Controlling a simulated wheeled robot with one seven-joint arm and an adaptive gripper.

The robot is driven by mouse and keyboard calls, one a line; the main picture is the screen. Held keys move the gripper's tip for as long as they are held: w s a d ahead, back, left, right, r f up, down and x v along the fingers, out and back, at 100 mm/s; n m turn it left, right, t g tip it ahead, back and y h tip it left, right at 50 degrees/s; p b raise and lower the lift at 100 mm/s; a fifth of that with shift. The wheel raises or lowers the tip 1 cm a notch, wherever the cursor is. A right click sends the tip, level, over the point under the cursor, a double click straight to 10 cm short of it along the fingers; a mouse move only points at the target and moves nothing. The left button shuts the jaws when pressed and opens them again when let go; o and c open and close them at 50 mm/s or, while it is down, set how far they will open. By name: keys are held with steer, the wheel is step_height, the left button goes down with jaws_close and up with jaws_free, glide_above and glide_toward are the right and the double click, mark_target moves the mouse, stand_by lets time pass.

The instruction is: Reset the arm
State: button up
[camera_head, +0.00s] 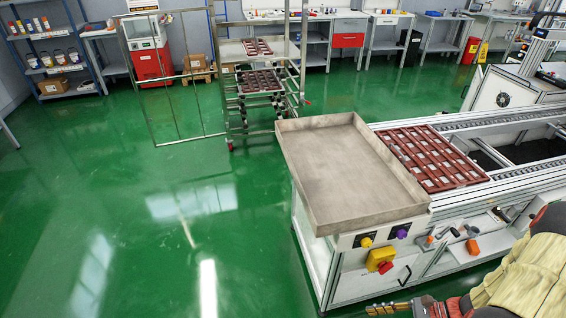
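My arm, in a beige cover with red and dark parts, comes in at the lower right corner. My gripper (388,308) is at the bottom edge, to the left of the arm's red part, with its ridged fingers pointing left. It is in front of the conveyor bench, over the green floor, and partly cut off by the frame edge. I see nothing clearly held in it. Whether the fingers are open or shut cannot be made out.
The conveyor bench (350,278) carries an empty grey-brown tray (345,165) and a dark red compartment tray (432,158). Yellow and purple knobs and a red-yellow switch (380,260) face me. A rack trolley (262,90) stands behind. The green floor (110,210) at left is clear.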

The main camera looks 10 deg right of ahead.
steer(key=a+r+n+g+h+p, duration=0.3)
steer(key=r+n+h, duration=0.95)
steer(key=r, duration=1.05)
steer(key=a+r+n+t, duration=0.2)
steer(key=a+r+n, duration=0.2)
steer(key=a+r, duration=0.2)
steer(key=s+a+r+n+t, duration=0.1)
steer(key=a+r+n+t, duration=0.2)
steer(key=r, duration=0.8)
steer(key=a+n, duration=0.2)
steer(key=a, duration=0.1)
steer(key=shift+r+y, duration=0.15)
steer(key=shift+y, duration=0.2)
